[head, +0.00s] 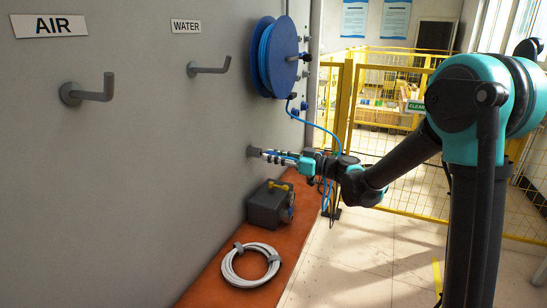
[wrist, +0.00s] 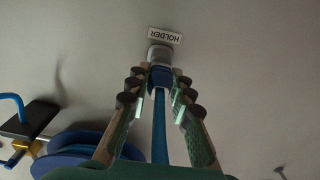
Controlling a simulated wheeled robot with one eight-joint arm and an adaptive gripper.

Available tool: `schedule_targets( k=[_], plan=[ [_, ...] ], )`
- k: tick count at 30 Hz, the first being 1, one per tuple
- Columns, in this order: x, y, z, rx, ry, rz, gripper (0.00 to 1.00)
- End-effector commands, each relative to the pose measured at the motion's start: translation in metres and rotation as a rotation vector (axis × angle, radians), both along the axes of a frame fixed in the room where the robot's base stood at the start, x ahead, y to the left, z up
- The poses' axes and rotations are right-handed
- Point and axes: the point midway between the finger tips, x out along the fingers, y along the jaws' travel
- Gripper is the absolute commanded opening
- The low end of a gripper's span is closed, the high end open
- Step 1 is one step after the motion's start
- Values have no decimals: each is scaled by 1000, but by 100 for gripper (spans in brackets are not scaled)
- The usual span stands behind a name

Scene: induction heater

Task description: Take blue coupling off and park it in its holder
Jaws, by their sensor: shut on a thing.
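The blue coupling (wrist: 160,76) sits between the fingertips of my gripper (wrist: 160,88) in the wrist view, with the blue hose (wrist: 159,130) running back between the fingers. My gripper is shut on the coupling. The coupling points at a grey round holder (wrist: 159,54) on the wall, below the upside-down HOLDER label (wrist: 164,36). The coupling's front meets the holder in the picture; I cannot tell how deep it sits. In the head view my gripper (head: 277,156) is close to the wall, and its fingers hide most of the coupling.
A blue hose reel (head: 263,66) hangs on the wall above my gripper, its hose looping down to it. Below are a grey box (head: 265,207) and a coiled white hose (head: 250,282) on the orange-brown surface (head: 222,286). Grey hooks (head: 95,92) project from the wall; a yellow fence (head: 343,110) stands behind.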

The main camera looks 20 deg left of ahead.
Motion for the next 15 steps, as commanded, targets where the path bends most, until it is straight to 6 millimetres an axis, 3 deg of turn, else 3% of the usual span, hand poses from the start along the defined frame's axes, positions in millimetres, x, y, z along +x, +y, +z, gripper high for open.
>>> schedule_targets(
  k=[15],
  plan=[
    [1, 7, 0, 0, 0, 0, 0]
  ],
)
